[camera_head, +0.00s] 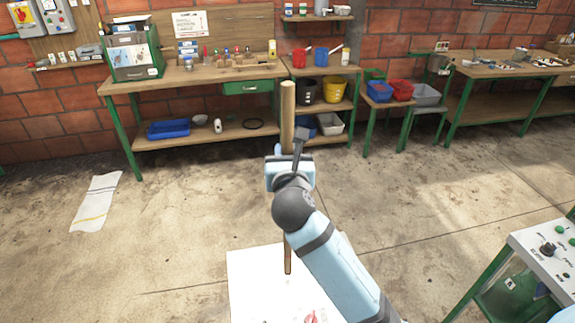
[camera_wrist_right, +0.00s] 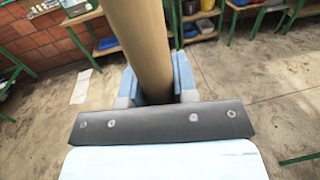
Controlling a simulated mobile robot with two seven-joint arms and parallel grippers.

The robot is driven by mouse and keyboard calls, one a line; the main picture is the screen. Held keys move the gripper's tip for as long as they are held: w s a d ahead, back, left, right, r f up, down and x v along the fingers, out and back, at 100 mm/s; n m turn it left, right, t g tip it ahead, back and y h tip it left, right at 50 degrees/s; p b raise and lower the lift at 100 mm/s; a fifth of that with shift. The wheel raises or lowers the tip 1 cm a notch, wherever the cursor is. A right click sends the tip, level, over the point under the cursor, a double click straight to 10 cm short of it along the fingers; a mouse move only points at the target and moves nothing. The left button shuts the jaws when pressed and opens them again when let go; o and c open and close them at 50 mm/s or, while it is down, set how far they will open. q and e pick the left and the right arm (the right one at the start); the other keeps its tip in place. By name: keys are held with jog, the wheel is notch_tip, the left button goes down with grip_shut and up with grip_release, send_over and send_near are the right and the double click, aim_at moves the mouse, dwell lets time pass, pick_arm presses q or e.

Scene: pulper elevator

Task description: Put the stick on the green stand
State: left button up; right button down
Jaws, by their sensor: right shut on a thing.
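The stick (camera_head: 287,105) is a long, light-brown wooden pole. It stands about upright in the middle of the head view, and its lower part shows below my gripper. My right gripper (camera_head: 289,168) is shut around it partway along its length. In the right wrist view the stick (camera_wrist_right: 149,45) passes between the two blue fingers of my right gripper (camera_wrist_right: 155,82). A green-framed stand (camera_head: 484,283) with a pale control panel on top is at the lower right, apart from the stick. I cannot tell whether it is the task's green stand. My left gripper is not in view.
A wooden workbench (camera_head: 190,84) with green legs stands along the brick wall. Another bench (camera_head: 500,68) stands at the back right. A white cloth with stripes (camera_head: 97,201) lies on the floor at the left. The concrete floor between is mostly clear.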

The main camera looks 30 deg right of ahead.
jog(key=shift+f, duration=1.45)
jog(key=c, duration=0.9)
grip_release()
jog(key=shift+f, duration=0.15)
jog(key=b+v, duration=0.1)
jog(key=v, duration=1.1)
jog(key=shift+r+b, duration=0.2)
jog(key=shift+b, duration=0.1)
jog(key=shift+f, duration=0.1)
